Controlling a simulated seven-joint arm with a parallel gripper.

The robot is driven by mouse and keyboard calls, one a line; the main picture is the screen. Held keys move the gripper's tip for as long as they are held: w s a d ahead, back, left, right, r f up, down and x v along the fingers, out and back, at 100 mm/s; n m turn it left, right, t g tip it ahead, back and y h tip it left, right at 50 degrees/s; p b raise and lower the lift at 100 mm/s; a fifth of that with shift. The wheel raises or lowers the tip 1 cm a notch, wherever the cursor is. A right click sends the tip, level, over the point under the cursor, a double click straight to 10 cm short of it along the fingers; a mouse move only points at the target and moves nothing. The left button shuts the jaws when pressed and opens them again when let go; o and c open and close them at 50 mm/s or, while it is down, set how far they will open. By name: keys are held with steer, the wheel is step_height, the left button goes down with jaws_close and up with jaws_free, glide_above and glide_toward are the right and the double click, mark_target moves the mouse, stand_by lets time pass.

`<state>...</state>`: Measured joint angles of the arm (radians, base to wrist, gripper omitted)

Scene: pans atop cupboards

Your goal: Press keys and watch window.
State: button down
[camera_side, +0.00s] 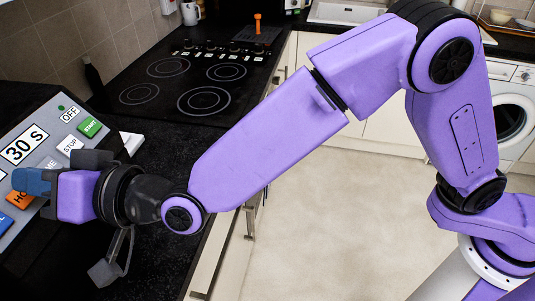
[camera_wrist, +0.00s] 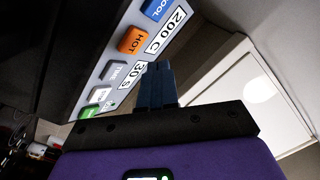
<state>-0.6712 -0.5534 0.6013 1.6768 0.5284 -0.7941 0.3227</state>
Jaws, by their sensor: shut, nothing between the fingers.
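The oven's grey control panel stands at the left of the side view. Its window (camera_side: 24,145) reads 30 S; another window (camera_wrist: 167,33) reads 200 C in the wrist view. The green START key (camera_side: 89,127), white STOP key (camera_side: 71,146), orange HOT key (camera_side: 20,199) and blue COOL key (camera_side: 6,222) show. The word OFF (camera_side: 70,115) is beside a dark green lamp. My gripper (camera_side: 28,182) is shut and empty, its blue tips overlapping the HOT key in view. I cannot tell whether they touch.
A black hob (camera_side: 190,85) with several rings lies on the dark worktop behind my arm. A white mug (camera_side: 190,13) and an orange-handled item (camera_side: 257,28) stand farther back. A washing machine (camera_side: 510,115) is at the right. The floor (camera_side: 340,220) is clear.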

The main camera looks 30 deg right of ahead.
steer(key=s+d+r, duration=0.2)
steer(key=shift+r, duration=0.4)
steer(key=shift+d, duration=0.1)
stand_by(0.5)
steer(key=s+d+f+n+g+h, duration=0.3)
steer(key=s+d+f+g+h, duration=0.1)
steer(key=d, duration=1.4)
steer(key=s+d+f+n+g+h, duration=0.4)
steer(key=s+d, duration=0.4)
steer(key=d, duration=1)
steer(key=s+d+f+n+g+h, duration=0.3)
steer(key=s+d+f, duration=0.4)
steer(key=d, duration=1.1)
steer(key=shift+d+n+g+h, duration=0.15)
steer(key=shift+n+g+h, duration=0.3)
steer(key=shift+h, duration=0.75)
